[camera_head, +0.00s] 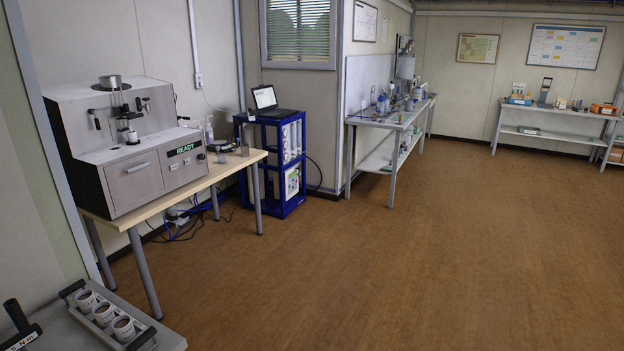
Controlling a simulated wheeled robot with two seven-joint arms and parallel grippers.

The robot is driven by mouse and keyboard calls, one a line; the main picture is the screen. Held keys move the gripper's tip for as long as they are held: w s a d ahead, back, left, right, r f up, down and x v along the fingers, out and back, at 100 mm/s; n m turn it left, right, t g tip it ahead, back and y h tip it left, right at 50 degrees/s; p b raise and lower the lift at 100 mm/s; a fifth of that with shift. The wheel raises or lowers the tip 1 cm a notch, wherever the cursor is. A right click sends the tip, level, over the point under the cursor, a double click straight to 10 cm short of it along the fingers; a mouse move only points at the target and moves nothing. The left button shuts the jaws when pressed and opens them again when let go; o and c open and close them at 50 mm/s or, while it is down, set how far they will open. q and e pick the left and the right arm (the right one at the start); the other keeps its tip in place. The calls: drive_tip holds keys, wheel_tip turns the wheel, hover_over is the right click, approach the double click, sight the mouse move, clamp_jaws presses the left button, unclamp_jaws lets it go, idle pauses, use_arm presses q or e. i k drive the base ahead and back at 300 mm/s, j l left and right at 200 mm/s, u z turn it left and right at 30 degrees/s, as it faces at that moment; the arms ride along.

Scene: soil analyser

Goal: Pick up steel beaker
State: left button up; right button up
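A small grey, metallic-looking cup (244,150), which may be the steel beaker, stands near the right end of the wooden table (232,167). A second small greyish vessel (221,157) stands to its left, nearer the front edge. Both are too small to tell their material for sure. The soil analyser (140,175) stands left of them on the same table, with a lit READY display (185,149) and a round metal piece (110,82) on top. Neither of my grippers is in view.
A grey table (165,336) at bottom left holds a tray (140,341) of three soil-filled cups and a black-handled tool (17,316). A blue rack (262,185) with a laptop (265,98) stands right of the wooden table. The brown floor (400,270) is clear.

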sight(244, 148)
drive_tip(key=i+l+z, duration=0.1)
drive_tip(key=i+z, duration=0.2)
drive_tip(key=i, duration=0.4)
drive_tip(key=i+z, duration=0.3)
drive_tip(key=i, duration=0.4)
drive_tip(key=i+j+u, duration=0.15)
drive_tip(key=i+u, duration=0.2)
drive_tip(key=i, duration=0.25)
drive_tip(key=i+u, duration=0.35)
drive_tip(key=i, duration=0.3)
drive_tip(key=i+l+u, duration=0.3)
drive_tip(key=i, duration=0.3)
drive_tip(key=i+u, duration=0.3)
drive_tip(key=i, duration=0.3)
drive_tip(key=i+l+u, duration=0.1)
drive_tip(key=i+u, duration=0.2)
drive_tip(key=i, duration=0.25)
drive_tip(key=i+l+u, duration=0.25)
drive_tip(key=i, duration=0.3)
drive_tip(key=i+l+u, duration=1.3)
drive_tip(key=l, duration=0.15)
drive_tip(key=k, duration=0.05)
